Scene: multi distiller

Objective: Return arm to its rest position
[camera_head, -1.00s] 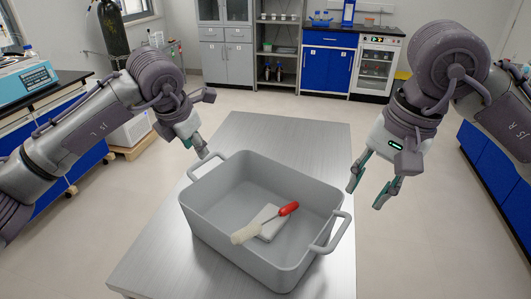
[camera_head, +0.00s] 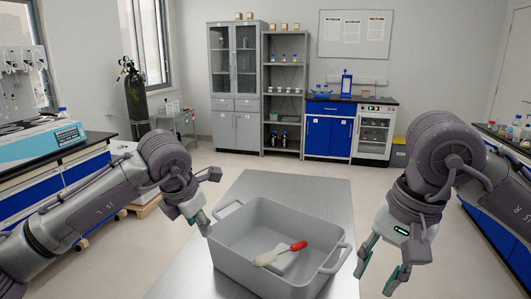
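My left gripper (camera_head: 205,225) hangs at the left end of a grey bin, beside its left handle; its fingers are mostly hidden, so I cannot tell if it is open. My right gripper (camera_head: 380,272) is to the right of the bin, pointing down, with its teal-tipped fingers apart and nothing between them. The grey bin (camera_head: 238,262) stands on the metal table (camera_head: 305,190). Inside it lie a brush with a red handle (camera_head: 298,246) and a pale head (camera_head: 265,259), and a flat whitish item (camera_head: 284,264) under the brush.
A blue cabinet (camera_head: 328,137), a shelf rack (camera_head: 283,90) and a grey cupboard (camera_head: 235,80) stand along the back wall. A lab bench with a light-blue device (camera_head: 40,145) is at left. A black gas cylinder (camera_head: 136,100) stands behind it. Open floor lies beyond the table.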

